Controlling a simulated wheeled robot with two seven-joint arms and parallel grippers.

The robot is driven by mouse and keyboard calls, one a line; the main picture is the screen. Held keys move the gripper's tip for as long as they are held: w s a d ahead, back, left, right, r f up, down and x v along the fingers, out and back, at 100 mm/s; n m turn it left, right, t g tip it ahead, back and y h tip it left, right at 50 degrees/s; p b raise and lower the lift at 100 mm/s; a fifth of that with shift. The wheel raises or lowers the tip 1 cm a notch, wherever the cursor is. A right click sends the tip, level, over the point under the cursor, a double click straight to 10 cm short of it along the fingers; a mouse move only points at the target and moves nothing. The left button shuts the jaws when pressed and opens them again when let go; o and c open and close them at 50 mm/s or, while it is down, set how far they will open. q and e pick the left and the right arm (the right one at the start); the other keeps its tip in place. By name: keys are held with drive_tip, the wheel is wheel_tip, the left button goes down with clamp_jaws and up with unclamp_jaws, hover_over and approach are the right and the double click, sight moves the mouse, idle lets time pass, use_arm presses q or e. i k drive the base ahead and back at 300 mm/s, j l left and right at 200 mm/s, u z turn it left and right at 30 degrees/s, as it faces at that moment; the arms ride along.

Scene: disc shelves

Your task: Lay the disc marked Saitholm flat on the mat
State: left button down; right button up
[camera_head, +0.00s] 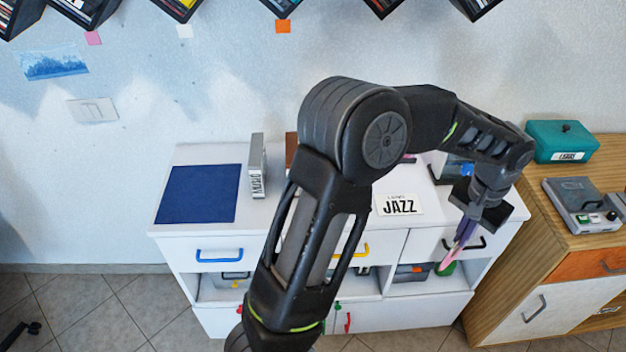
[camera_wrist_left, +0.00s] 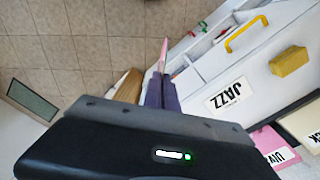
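My left gripper (camera_head: 464,236) hangs fingers-down in front of the right part of the white cabinet. It is shut on a thin pink case (camera_head: 449,259), seen nearly edge-on. The pink case (camera_wrist_left: 163,54) also sticks out beyond the gripper's purple fingers (camera_wrist_left: 161,90) in the left wrist view. No readable name shows on it, so I cannot tell whether it is Saitholm. The dark blue mat (camera_head: 197,194) lies bare at the left end of the cabinet top, far from the gripper. My right gripper is not in view.
A grey upright holder (camera_head: 257,167) stands just right of the mat. A JAZZ label (camera_head: 400,204) lies on the white cabinet top (camera_head: 345,215), partly hidden by my left arm. A wooden cabinet (camera_head: 590,190) at right bears a teal box (camera_head: 562,141) and a grey device (camera_head: 583,205).

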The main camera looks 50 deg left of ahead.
sight(198, 196)
drive_tip(key=k+u, duration=0.2)
drive_tip(key=u, duration=2.35)
drive_tip(key=i+l, duration=0.3)
drive_tip(key=l, duration=0.15)
drive_tip(key=i+l, duration=0.3)
drive_tip(key=l, duration=0.15)
